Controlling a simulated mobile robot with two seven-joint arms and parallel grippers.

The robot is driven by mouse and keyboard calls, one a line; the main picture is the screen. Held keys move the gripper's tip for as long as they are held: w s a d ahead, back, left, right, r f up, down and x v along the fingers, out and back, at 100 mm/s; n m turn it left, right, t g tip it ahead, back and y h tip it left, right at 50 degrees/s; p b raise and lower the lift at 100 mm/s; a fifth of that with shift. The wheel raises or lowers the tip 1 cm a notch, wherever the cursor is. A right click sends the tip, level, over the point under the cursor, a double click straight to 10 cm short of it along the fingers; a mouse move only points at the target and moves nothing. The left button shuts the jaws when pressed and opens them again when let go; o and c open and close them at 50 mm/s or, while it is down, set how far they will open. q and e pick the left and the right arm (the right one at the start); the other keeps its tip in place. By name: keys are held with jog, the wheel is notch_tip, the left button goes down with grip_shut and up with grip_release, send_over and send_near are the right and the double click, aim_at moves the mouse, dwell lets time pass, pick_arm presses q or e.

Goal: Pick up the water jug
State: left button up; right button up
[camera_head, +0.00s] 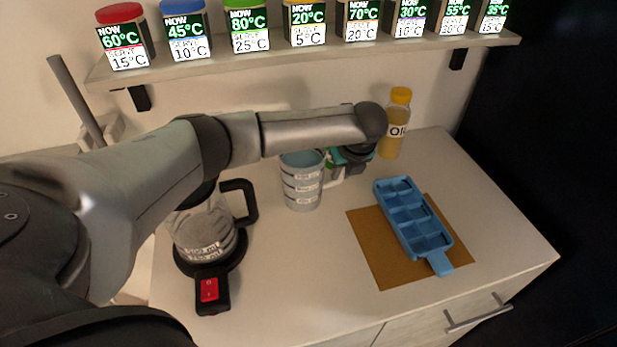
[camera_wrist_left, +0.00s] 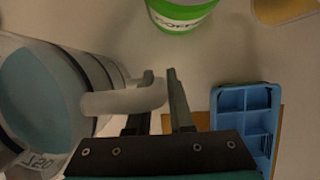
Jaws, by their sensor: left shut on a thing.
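The water jug (camera_head: 302,188) is a clear grey measuring jug with printed marks and blue contents. It is upright at the middle of the counter, and I cannot tell whether its base touches the surface. My left gripper (camera_head: 337,175) is at its right side, shut on the pale handle. In the left wrist view, the jug (camera_wrist_left: 35,100) fills the left side and its handle (camera_wrist_left: 125,101) lies between the fingers (camera_wrist_left: 160,82). The arm hides part of the area behind the jug. My right gripper is not in view.
A coffee maker (camera_head: 203,228) stands left of the jug. A blue ice tray (camera_head: 412,217) lies on a brown mat (camera_head: 378,262) at the right. An oil bottle (camera_head: 392,145) stands behind. A green-and-white container (camera_wrist_left: 180,18) is near the gripper. A shelf (camera_head: 270,58) of dispensers hangs above.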

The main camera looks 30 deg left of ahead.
pick_arm(q)
grip_shut()
jog(key=shift+w+a+r, duration=0.1)
jog(key=shift+r, duration=0.05)
dwell(0.8)
jog(key=shift+r, duration=0.2)
